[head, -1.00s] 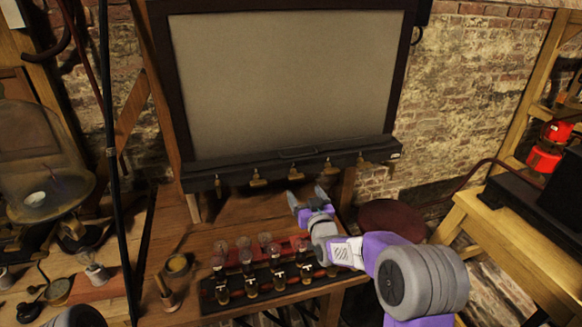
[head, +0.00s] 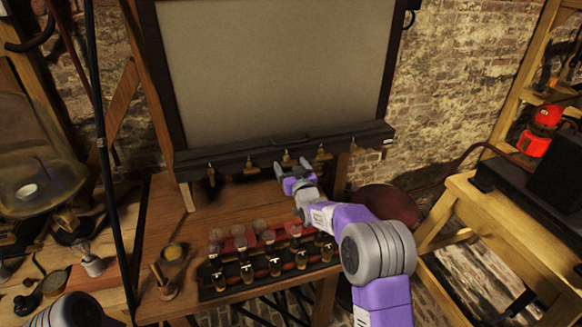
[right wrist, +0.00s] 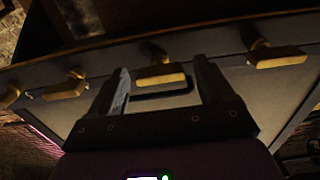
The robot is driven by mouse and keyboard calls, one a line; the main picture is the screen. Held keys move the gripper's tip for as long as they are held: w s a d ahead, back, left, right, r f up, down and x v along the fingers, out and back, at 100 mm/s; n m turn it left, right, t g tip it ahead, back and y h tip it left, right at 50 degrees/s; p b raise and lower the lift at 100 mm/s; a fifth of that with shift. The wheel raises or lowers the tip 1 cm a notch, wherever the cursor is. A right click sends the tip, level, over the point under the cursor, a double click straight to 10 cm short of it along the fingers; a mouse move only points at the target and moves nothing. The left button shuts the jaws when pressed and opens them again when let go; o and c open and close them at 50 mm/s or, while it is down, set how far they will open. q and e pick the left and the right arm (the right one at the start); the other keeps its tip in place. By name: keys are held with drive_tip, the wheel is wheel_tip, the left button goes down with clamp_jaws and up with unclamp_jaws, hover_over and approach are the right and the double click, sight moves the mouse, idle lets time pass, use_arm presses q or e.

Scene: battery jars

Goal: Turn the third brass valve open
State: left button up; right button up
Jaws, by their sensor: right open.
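Several brass valves hang in a row under the dark rail (head: 285,148) below the big grey panel. The third valve from the left (head: 287,158) is just beyond my right gripper (head: 292,167), whose two fingers are spread and empty. In the right wrist view a brass valve handle (right wrist: 162,78) lies crosswise in the gap between the fingertips (right wrist: 160,80). I cannot tell whether either finger touches it. Other valves show to its right (right wrist: 278,57) and left (right wrist: 65,88). My left gripper is not in view.
A dark rack of several glass-topped jars (head: 262,272) stands on the wooden bench (head: 225,205) below my right arm. A glass dome (head: 35,150) is at the left. A wooden table (head: 470,210) with a black box is at the right. The bench between rack and rail is mostly clear.

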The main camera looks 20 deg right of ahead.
drive_tip(key=shift+c, duration=0.3)
drive_tip(key=c, duration=1)
drive_tip(key=shift+f+n+b, duration=0.1)
drive_tip(key=shift+n+b, duration=0.7)
drive_tip(key=shift+b, duration=0.25)
drive_tip(key=shift+n+b, duration=7.05)
drive_tip(key=shift+n, duration=1.05)
drive_tip(key=o, duration=1.1)
drive_tip(key=shift+c, duration=0.2)
